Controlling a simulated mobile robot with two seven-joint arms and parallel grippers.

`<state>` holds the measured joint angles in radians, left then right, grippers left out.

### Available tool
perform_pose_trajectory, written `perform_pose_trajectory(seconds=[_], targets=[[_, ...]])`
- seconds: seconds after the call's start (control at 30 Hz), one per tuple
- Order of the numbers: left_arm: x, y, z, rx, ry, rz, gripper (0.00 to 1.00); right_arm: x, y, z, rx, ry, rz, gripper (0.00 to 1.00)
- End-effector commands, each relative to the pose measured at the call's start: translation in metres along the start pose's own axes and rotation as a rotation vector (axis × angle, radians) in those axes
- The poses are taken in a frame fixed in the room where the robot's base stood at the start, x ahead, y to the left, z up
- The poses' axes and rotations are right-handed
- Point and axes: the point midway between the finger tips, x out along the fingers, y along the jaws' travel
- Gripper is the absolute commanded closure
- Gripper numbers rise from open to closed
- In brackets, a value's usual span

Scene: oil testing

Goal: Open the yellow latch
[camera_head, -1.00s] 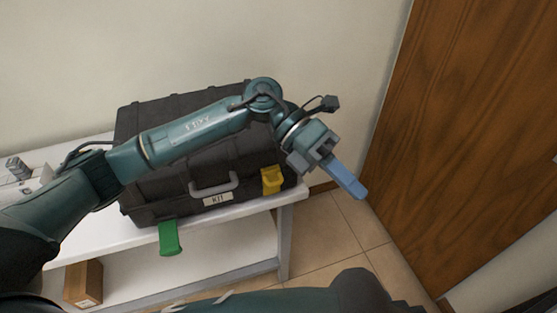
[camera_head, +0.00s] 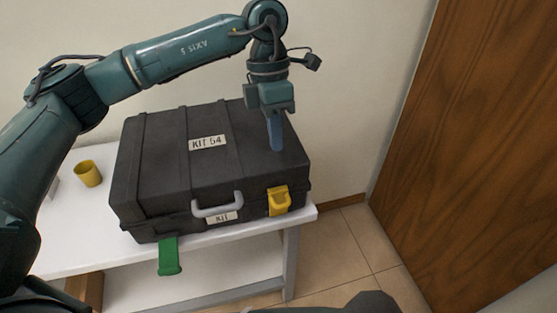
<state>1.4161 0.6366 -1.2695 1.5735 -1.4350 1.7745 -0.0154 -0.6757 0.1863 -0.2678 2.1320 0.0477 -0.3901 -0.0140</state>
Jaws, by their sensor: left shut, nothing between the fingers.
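A black case (camera_head: 165,165) labelled KIT 54 lies on a white bench. Its yellow latch (camera_head: 279,201) is on the front face at the right and looks closed against the case. A green latch (camera_head: 169,257) at the front left hangs down past the bench edge. My left gripper (camera_head: 276,148) points down with its blue fingers shut and empty. It is above the right part of the lid, behind the yellow latch and apart from it; I cannot tell whether the tips touch the lid. My right gripper is not in view.
A grey handle (camera_head: 217,204) sits on the case front between the latches. A yellow cup (camera_head: 88,174) stands on the bench (camera_head: 80,255) at left. A brown box (camera_head: 88,290) is on the lower shelf. A wooden door (camera_head: 480,150) is at right, with clear floor before it.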

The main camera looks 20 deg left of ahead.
Motion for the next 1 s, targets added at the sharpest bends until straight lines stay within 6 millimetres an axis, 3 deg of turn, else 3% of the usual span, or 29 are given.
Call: perform_pose_trajectory(seconds=[0.4, 0.6, 0.8, 1.0], targets=[[0.084, -0.002, -0.001, 0.001, 0.003, -0.005, 1.0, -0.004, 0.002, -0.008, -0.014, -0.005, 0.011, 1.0], [0.115, -0.002, 0.0, 0.0, 0.001, -0.004, 1.0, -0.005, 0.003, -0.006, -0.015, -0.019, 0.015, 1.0], [0.129, -0.001, 0.0, 0.0, 0.0, -0.002, 1.0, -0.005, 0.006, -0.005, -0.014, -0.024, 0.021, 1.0], [0.131, -0.001, 0.0, 0.0, -0.001, -0.002, 1.0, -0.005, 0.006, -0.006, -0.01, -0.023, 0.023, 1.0]])
